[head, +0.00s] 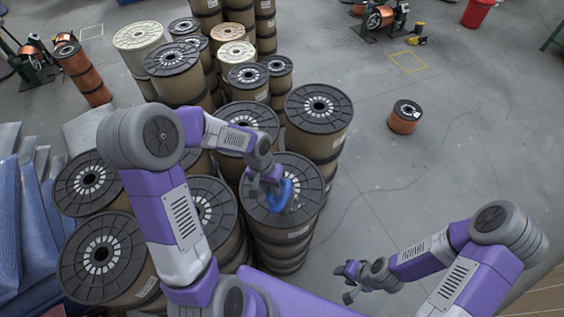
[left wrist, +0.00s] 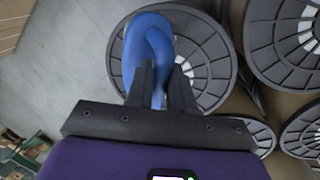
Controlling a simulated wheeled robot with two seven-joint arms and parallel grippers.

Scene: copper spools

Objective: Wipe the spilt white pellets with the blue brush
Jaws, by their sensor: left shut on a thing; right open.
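The blue brush (head: 283,193) is in my left gripper (head: 272,183), which is shut on it over the top of a dark-flanged spool (head: 311,199) near the middle of the head view. In the left wrist view the blue brush (left wrist: 148,45) stands out between the fingers of the left gripper (left wrist: 158,85), with the spool top (left wrist: 208,62) behind it. I cannot tell whether the brush touches the spool. Small pale specks by the spool's hub may be white pellets, but they are too small to be sure. My right gripper (head: 350,280) is open and empty over the floor.
Tall stacks of spools stand close around, such as one just behind (head: 320,104) and one at the left (head: 101,256). Blue wrapped sheets (head: 35,215) lie at the far left. A lone copper spool (head: 404,117) stands on the otherwise open grey floor at the right.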

